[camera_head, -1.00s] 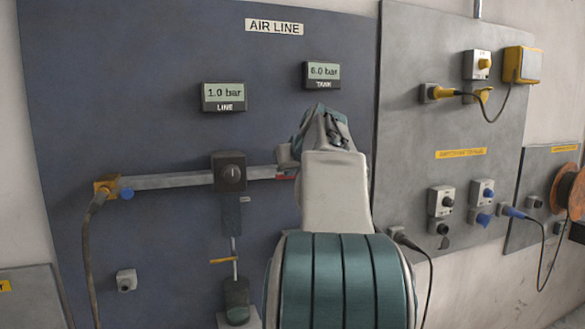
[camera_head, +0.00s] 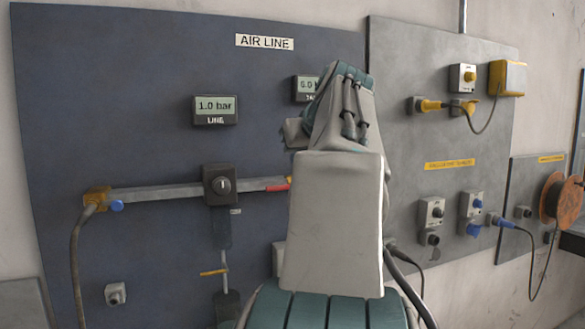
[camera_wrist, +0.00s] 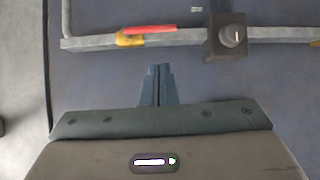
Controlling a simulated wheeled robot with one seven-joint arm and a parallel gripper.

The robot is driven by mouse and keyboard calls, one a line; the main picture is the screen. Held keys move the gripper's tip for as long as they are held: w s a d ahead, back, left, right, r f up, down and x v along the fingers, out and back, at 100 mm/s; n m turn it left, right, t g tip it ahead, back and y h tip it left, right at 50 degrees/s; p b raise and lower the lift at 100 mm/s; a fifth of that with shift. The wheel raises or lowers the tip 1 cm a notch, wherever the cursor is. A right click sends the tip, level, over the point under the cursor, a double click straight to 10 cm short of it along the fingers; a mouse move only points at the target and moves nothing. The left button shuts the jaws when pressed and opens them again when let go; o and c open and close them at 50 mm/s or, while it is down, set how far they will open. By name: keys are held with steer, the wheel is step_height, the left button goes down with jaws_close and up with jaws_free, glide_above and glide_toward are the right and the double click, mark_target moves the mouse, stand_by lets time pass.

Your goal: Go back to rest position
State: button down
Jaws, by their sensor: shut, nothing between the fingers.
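My gripper (camera_wrist: 158,88) shows in the wrist view with its two blue-grey fingers together and nothing between them. The fingers point at the blue panel, below a grey pipe (camera_wrist: 80,42) with a red lever (camera_wrist: 150,29), and appear apart from both. In the head view my arm fills the middle and hides the fingers. The red lever (camera_head: 278,185) lies along the right end of the pipe (camera_head: 160,192), just left of my arm.
The blue air line panel (camera_head: 120,90) carries a line gauge (camera_head: 215,110) reading 1.0 bar, a tank gauge (camera_head: 306,88) partly hidden by my arm, and a black regulator knob (camera_head: 221,185). A grey panel (camera_head: 420,70) with plugs and cables stands right. A cable reel (camera_head: 562,198) is far right.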

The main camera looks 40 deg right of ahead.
steer(key=shift+s+a+r, duration=0.15)
steer(key=shift+s+r, duration=0.15)
steer(key=shift+s, duration=0.1)
steer(key=w+a+f+n+g+y, duration=0.15)
steer(key=a+f+g+y, duration=0.25)
steer(key=a+f, duration=1.6)
steer(key=s+a+f+n+g, duration=0.1)
steer(key=s+a+f, duration=0.5)
steer(key=f, duration=0.4)
steer(key=s+a+f+n+g, duration=0.1)
steer(key=s+a+f+g, duration=0.1)
steer(key=s+a+f, duration=0.4)
step_height(320, 180, down, 5)
steer(key=shift+s+a+r, duration=0.15)
steer(key=shift+s+r, duration=0.05)
steer(key=shift+n, duration=0.25)
